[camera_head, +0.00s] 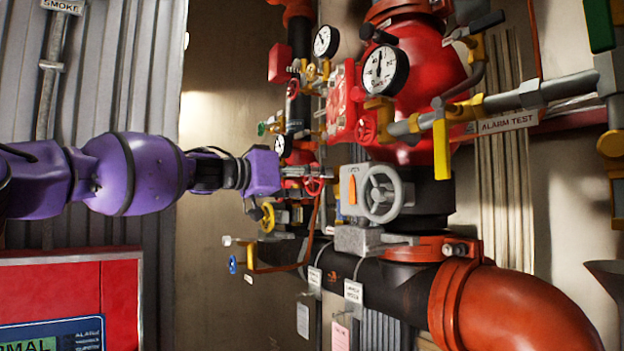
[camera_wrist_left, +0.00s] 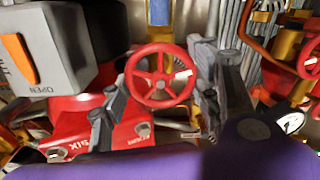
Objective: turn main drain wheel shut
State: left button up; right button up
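A red five-spoked handwheel (camera_wrist_left: 162,76), which I take to be the main drain wheel, faces the left wrist camera. In the head view a red wheel (camera_head: 313,186) shows partly behind my left gripper (camera_head: 316,172). In the left wrist view the fingers of my left gripper (camera_wrist_left: 155,118) are spread, one on each side of the wheel. I cannot tell whether either finger touches the rim. No label for this wheel is readable. My right gripper is in neither view.
A grey handwheel (camera_head: 382,193) on a grey box with an orange indicator sits right of the gripper. Gauges (camera_head: 385,70), small red wheels and a yellow lever (camera_head: 441,140) crowd above. A large orange pipe elbow (camera_head: 510,310) is below. A red panel (camera_head: 75,290) stands lower left.

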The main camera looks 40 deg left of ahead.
pick_arm(q)
jog(key=shift+c, duration=0.9)
